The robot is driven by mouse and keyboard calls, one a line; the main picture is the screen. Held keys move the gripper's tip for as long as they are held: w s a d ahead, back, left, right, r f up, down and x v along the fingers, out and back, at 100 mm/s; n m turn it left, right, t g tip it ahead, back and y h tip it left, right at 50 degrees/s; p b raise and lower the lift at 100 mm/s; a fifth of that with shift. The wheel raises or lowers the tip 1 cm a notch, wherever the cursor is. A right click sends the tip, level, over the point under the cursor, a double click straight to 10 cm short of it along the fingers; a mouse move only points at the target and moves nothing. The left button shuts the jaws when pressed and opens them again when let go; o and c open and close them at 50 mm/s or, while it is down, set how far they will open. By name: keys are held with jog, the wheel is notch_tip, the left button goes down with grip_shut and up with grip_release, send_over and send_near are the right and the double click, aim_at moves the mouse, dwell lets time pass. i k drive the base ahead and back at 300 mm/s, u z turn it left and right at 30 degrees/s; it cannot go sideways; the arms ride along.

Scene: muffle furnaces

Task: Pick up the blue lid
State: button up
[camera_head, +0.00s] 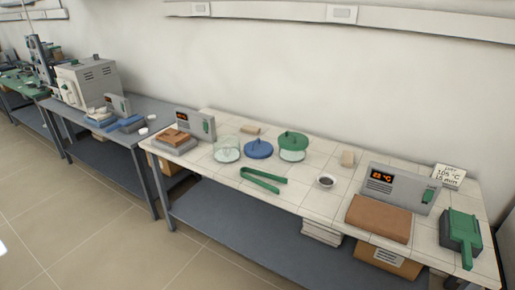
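The blue lid (259,148) lies on the pale tiled bench top (317,204), a little left of the middle of the view. It is round with a small knob on top. It sits between a clear glass dish (227,150) on its left and a glass dish with a green lid (293,142) on its right. The gaps on both sides are small. My gripper is not in view.
Green tongs (263,181) lie in front of the lid. A small dark-filled bowl (326,181) is to the right. Control boxes (400,188) stand at both bench ends, beside brick-coloured slabs (379,218). The wall is behind; open floor (75,225) lies front left.

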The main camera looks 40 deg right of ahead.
aim_at(259, 149)
jog(key=u, duration=0.05)
jog(key=i, duration=1)
jog(key=z, duration=0.05)
